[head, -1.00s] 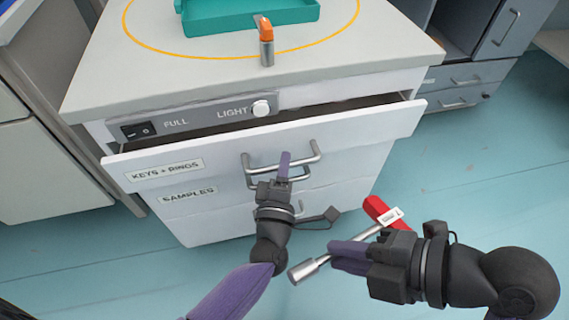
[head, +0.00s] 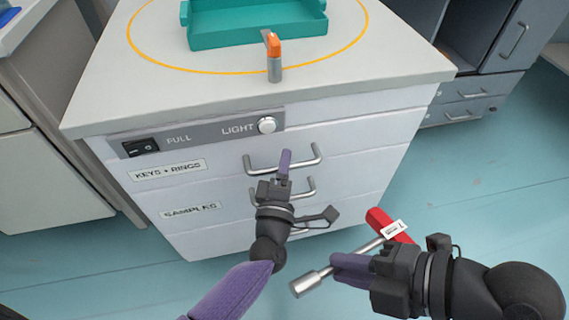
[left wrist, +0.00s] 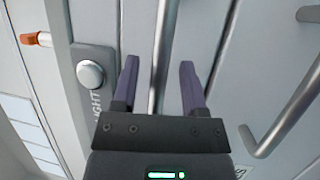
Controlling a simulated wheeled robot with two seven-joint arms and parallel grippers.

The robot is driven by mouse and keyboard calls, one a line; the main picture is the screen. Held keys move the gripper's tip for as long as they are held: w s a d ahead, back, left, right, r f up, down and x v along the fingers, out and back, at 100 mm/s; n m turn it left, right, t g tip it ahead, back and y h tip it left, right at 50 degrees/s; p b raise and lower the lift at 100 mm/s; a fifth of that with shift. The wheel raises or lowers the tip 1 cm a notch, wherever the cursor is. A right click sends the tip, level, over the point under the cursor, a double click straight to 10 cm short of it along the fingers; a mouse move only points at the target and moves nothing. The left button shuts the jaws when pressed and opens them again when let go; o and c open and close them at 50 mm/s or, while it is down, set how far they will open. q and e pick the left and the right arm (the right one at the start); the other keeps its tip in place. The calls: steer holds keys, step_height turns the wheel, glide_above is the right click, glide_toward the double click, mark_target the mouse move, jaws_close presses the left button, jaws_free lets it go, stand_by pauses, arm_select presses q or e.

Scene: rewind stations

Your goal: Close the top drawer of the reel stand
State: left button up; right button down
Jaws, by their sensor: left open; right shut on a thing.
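The reel stand (head: 140,98) is a white cabinet with a grey top. Its top drawer (head: 355,132), labelled "KEYS + RINGS", sits flush with the front and looks shut. Its bar handle (head: 283,166) also shows in the left wrist view (left wrist: 163,55), where it runs between the open fingers. My left gripper (head: 285,163) is open at this handle; whether a finger touches it I cannot tell. My right gripper (head: 350,268) is shut on a tool with a metal head (head: 311,282) and a red handle (head: 380,220), held in front of the stand at right.
A teal tray (head: 255,36) stands on the top inside a yellow ring, beside an orange-tipped metal post (head: 274,58). A panel holds a black switch (head: 140,148) and a round light button (head: 267,125). Grey cabinets (head: 480,95) stand behind right. A lower drawer (head: 190,212) reads "SAMPLES".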

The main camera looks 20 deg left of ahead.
arm_select(q)
steer(key=p+v, duration=0.2)
steer(key=v, duration=1)
steer(key=shift+f, duration=0.1)
